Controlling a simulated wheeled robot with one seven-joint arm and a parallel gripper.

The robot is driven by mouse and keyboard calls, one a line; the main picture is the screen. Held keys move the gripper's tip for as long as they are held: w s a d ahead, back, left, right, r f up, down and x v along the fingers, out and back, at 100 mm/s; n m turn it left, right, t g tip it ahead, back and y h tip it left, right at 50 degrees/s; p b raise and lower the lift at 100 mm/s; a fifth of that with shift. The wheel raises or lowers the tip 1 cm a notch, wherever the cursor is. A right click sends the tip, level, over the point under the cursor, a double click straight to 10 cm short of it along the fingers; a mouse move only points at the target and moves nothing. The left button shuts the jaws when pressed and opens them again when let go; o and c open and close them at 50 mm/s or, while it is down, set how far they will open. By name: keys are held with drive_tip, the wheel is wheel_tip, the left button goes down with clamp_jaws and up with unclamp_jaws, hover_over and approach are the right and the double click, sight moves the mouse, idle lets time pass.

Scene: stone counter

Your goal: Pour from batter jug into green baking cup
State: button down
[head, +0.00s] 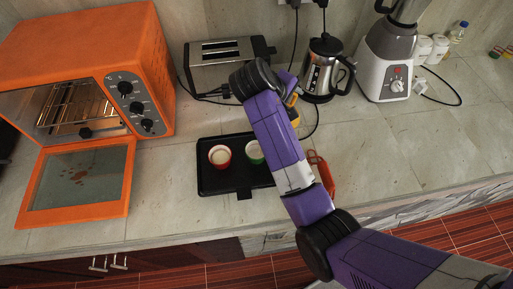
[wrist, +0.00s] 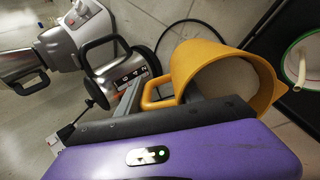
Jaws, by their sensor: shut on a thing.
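The yellow-orange batter jug (wrist: 212,52) is large in the wrist view, with pale batter inside and its mouth tilted toward the right. My gripper (wrist: 133,100) is shut on the jug's handle. In the head view my arm hides most of the jug, and only a yellow bit (head: 293,116) shows. The green baking cup (head: 254,152) sits on the black tray (head: 211,185), partly behind my arm. It also shows at the right edge of the wrist view (wrist: 289,58), beside the jug's lip, with something pale inside. I cannot tell whether batter is flowing.
A red cup (head: 212,163) with pale contents stands left of the green one. An orange oven (head: 145,60) with its door open is at left. A toaster (head: 220,57), kettle (head: 318,75) and blender (head: 385,75) line the back. An orange item (head: 327,178) lies right of my arm.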

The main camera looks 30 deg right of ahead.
drive_tip(key=shift+a+r+h, duration=0.2)
drive_tip(key=shift+a+h, duration=0.05)
drive_tip(key=shift+h, duration=0.15)
idle(0.3)
drive_tip(key=shift+s+a+f+t+h+b, duration=0.15)
drive_tip(key=shift+a+f+t+h+b, duration=0.1)
drive_tip(key=shift+f+t+h+b, duration=0.2)
idle(2.4)
